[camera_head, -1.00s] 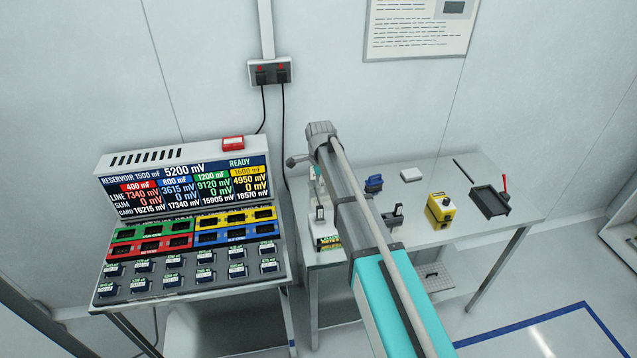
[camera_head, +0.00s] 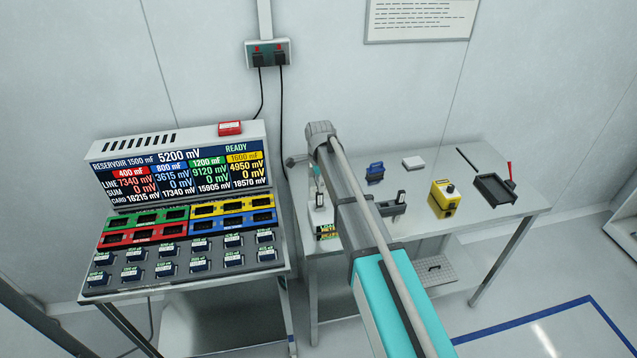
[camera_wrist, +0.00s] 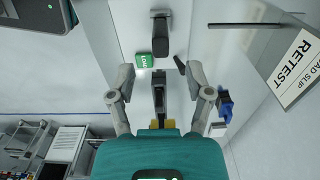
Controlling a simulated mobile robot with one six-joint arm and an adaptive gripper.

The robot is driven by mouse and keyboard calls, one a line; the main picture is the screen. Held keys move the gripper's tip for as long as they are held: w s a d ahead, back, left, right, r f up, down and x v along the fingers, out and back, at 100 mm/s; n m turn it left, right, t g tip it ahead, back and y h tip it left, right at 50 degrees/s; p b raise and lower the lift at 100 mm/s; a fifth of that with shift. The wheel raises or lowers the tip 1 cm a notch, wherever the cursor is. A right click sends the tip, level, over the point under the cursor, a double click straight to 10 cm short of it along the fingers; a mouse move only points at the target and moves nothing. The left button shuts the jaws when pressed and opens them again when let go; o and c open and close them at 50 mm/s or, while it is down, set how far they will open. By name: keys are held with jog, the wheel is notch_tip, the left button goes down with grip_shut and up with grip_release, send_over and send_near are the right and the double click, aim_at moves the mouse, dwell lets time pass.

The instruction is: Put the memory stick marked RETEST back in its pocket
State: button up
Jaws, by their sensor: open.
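No memory stick can be made out with a readable RETEST mark. A white slip reading RETEST (camera_wrist: 298,68) shows at the right edge of the wrist view, beyond my right finger. My gripper (camera_wrist: 160,78) is open in the wrist view, its two fingers wide apart. A dark narrow piece (camera_wrist: 158,92) shows in the gap between them; I cannot tell what it is or how far off. A green-labelled block (camera_wrist: 145,60) lies just past it. The console's colored pockets (camera_head: 185,223) show in the head view, with several dark labelled modules (camera_head: 198,264) in front.
The bench (camera_head: 420,226) right of the console holds a blue item (camera_head: 375,171), a yellow box with a knob (camera_head: 446,196) and a black tray (camera_head: 494,189). A red box (camera_head: 230,128) sits on the console.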

aim_at(319, 204)
jog(key=shift+f+b, duration=3.3)
jog(key=shift+f, duration=0.25)
grip_shut()
